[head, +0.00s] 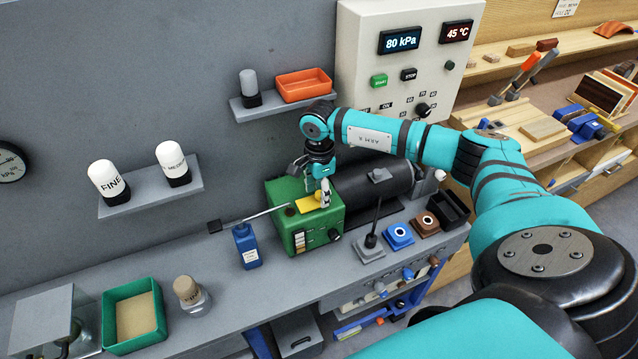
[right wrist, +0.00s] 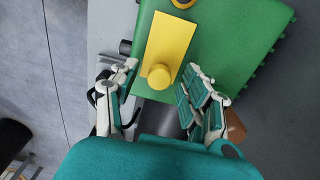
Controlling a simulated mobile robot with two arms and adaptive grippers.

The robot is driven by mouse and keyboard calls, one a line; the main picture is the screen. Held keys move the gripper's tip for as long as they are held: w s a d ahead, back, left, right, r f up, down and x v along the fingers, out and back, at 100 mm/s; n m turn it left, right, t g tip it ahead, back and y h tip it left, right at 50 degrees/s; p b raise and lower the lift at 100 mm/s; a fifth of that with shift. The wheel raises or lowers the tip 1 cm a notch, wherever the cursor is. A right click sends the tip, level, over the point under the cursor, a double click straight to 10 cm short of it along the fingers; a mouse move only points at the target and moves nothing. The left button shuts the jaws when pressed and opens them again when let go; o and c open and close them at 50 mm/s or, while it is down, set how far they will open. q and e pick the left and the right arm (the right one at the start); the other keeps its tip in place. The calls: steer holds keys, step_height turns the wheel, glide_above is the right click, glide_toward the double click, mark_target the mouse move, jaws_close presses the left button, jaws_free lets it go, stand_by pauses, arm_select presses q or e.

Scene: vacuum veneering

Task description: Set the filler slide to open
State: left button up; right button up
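The filler slide is a yellow plate (head: 309,203) with a round yellow knob, on top of a green box (head: 283,220). In the right wrist view, the yellow plate (right wrist: 168,45) lies flat on the green box top (right wrist: 225,35), with its knob (right wrist: 160,76) at the near end. My right gripper (head: 322,188) is above the near part of the box. In the right wrist view my right gripper (right wrist: 162,82) is open, its fingers on either side of the knob with gaps visible. Contact cannot be told. My left gripper is not in view.
A black cylinder (head: 372,187) lies behind the box. A control panel (head: 392,40) is on the wall behind.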

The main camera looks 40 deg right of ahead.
step_height(320, 180, up, 12)
stand_by(0.6)
stand_by(0.4)
